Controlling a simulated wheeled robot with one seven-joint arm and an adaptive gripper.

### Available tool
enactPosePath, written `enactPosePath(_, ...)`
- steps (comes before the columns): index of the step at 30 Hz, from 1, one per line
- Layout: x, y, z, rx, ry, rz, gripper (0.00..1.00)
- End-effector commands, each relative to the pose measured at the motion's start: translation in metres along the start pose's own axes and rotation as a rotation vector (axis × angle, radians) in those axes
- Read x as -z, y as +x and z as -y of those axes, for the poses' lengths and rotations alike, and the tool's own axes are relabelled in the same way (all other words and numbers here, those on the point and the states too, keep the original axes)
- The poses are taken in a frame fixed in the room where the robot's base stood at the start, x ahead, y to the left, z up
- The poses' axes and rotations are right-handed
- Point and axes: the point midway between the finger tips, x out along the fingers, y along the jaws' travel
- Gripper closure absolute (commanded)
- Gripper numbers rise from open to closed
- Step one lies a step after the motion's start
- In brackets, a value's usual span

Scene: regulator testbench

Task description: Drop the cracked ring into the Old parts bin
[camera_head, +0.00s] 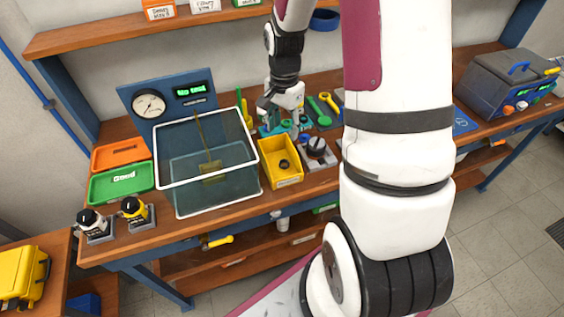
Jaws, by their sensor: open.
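A yellow open bin (268,163) stands on the bench right of the glass tank. I cannot read a label on it, so I cannot tell if it is the Old parts bin. A small dark round piece (284,166) lies inside it; it may be a ring, but a crack is too small to see. My gripper (281,116) is open, behind the yellow bin and over teal parts (273,129) at the back of the bench. The fingertips are small and partly lost against those parts. I see nothing clearly held.
A glass tank (191,198) with a white rim fills the bench left of the bin. A dark regulator-like device (316,150) stands close right of the bin. Orange (121,154) and green (121,183) trays lie far left. A shelf (120,33) hangs above. My arm hides the bench's middle right.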

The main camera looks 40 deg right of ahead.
Motion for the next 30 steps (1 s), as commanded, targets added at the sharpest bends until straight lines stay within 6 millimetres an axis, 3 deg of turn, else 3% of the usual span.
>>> enactPosePath(3, 0.001, -0.024, 0.001, 0.003, 0.0, -0.003, 0.52)
enactPosePath(9, 0.0, -0.049, 0.001, 0.001, -0.001, -0.002, 0.52)
enactPosePath(30, -0.004, -0.063, 0.001, 0.009, -0.028, -0.008, 0.52)
